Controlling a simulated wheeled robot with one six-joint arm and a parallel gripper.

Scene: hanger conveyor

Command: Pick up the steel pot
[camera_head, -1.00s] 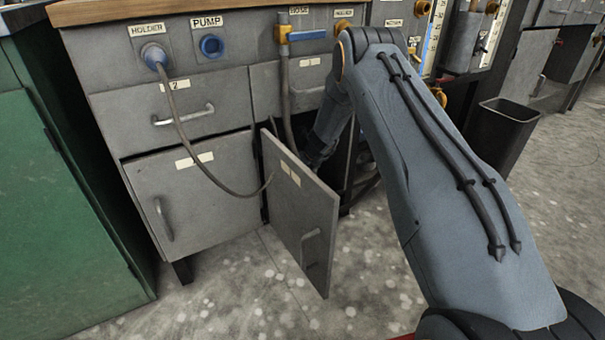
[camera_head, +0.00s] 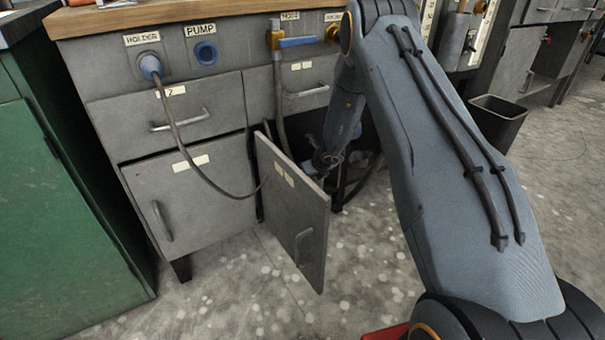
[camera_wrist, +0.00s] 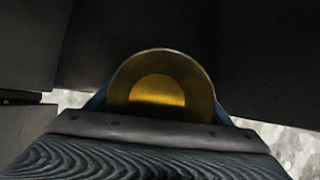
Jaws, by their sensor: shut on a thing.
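A round open pot (camera_wrist: 160,62) shows in the wrist view, seen from above, with a grey-brown rim and a yellow-gold inside; it is the steel pot as far as I can tell. My gripper (camera_wrist: 160,108) is shut on it, with blue finger parts at its left and right sides. The gripper body hides the pot's near edge. In the head view my gripper (camera_head: 326,160) is low at the open cabinet, behind the door's top edge. I cannot make out the pot clearly there.
The open grey cabinet door (camera_head: 290,225) stands just left of my gripper. Drawers (camera_head: 172,118) and a wooden worktop (camera_head: 150,14) are above. A hose (camera_head: 190,150) hangs across the left front. A dark bin (camera_head: 497,120) stands at right.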

